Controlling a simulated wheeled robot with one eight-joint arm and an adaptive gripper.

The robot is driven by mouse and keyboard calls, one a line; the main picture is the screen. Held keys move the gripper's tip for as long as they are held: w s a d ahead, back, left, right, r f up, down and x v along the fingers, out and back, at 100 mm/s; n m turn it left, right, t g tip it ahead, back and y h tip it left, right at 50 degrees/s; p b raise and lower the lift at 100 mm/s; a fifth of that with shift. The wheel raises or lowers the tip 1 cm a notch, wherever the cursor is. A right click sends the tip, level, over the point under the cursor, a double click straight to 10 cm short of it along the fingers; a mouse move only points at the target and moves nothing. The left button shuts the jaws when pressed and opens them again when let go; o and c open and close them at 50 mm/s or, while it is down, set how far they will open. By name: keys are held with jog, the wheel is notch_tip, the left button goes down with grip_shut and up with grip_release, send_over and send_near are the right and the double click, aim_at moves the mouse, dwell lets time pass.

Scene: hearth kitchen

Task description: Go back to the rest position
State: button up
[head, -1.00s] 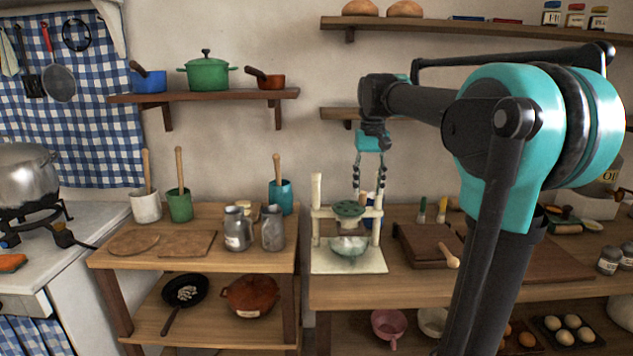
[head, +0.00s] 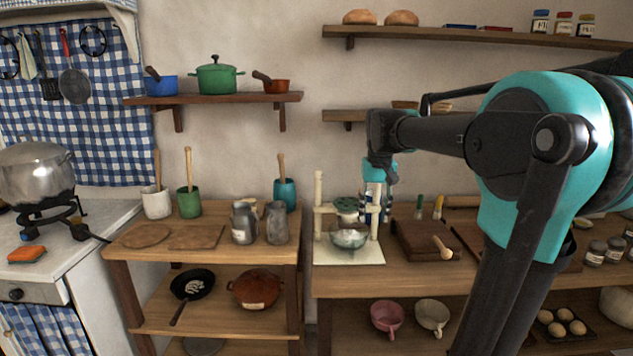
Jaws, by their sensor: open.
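My gripper (head: 375,207) hangs at the end of my dark and teal arm, pointing down over the right counter. Its fingers are small and partly blend with the things behind them; it looks open and holds nothing that I can see. Close to it in the picture is a white press-like stand (head: 319,222) with upright posts on a pale base. A metal bowl (head: 350,239) sits on that base below a green-topped part (head: 346,205). I cannot tell whether the fingers touch the stand.
A brown board (head: 425,238) with a wooden-handled tool lies right of the stand. A lower shelf (head: 351,115) and an upper shelf (head: 470,38) are on the wall behind my arm. A left table holds metal jugs (head: 277,222). A stove (head: 60,260) stands far left.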

jog(key=s+d+f+t, duration=0.1)
jog(key=s+f, duration=0.9)
jog(key=f, duration=0.2)
jog(key=s+d+f+t, duration=0.2)
jog(key=s+f, duration=0.7)
jog(key=f, duration=0.3)
jog(key=shift+s+f, duration=0.25)
jog(key=shift+s, duration=0.1)
